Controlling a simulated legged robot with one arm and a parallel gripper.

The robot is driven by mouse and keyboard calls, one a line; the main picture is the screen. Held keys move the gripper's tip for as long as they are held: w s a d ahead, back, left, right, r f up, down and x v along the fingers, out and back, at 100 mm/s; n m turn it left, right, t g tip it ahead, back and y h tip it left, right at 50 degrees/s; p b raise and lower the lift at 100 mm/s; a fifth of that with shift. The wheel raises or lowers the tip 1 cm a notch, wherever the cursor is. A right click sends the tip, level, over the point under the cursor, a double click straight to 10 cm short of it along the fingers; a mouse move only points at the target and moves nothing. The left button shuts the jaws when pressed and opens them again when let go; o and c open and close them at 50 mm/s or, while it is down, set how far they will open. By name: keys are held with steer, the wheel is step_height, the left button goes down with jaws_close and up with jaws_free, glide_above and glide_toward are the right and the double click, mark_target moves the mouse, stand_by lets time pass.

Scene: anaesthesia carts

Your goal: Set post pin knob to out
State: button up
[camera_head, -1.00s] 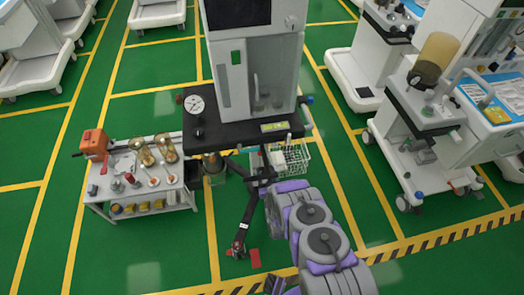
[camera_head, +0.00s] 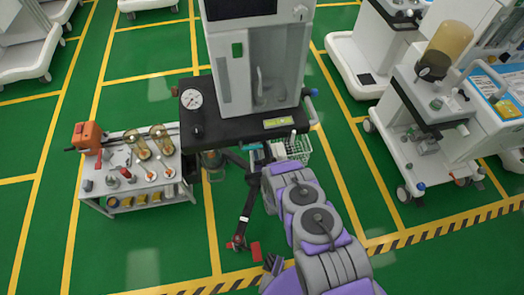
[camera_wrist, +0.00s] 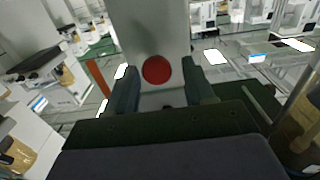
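A round red knob-like disc (camera_wrist: 157,70) shows in the wrist view on a pale grey upright surface; I cannot tell for certain that it is the post pin knob, or whether it is in or out. My gripper (camera_wrist: 160,80) is open, with one dark finger on each side of the disc in the picture. The disc appears ahead of the fingers, and no contact is clear. In the head view my purple and grey arm reaches to the front of the anaesthesia cart (camera_head: 262,128); the fingertips and the disc cannot be made out there.
A small trolley (camera_head: 150,187) with flasks stands left of the cart. A white wire basket (camera_head: 298,148) hangs at the cart's front right, partly behind my arm. Another machine (camera_head: 425,125) stands at right. Green floor (camera_head: 150,262) is free at lower left.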

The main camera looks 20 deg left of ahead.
steer(key=shift+d+r, duration=0.1)
steer(key=shift+d, duration=0.2)
steer(key=c, duration=0.5)
steer(key=shift+a, duration=0.1)
jaws_close()
steer(key=shift+v, duration=1.3)
steer(key=o, duration=0.6)
jaws_free()
steer(key=shift+o, duration=0.2)
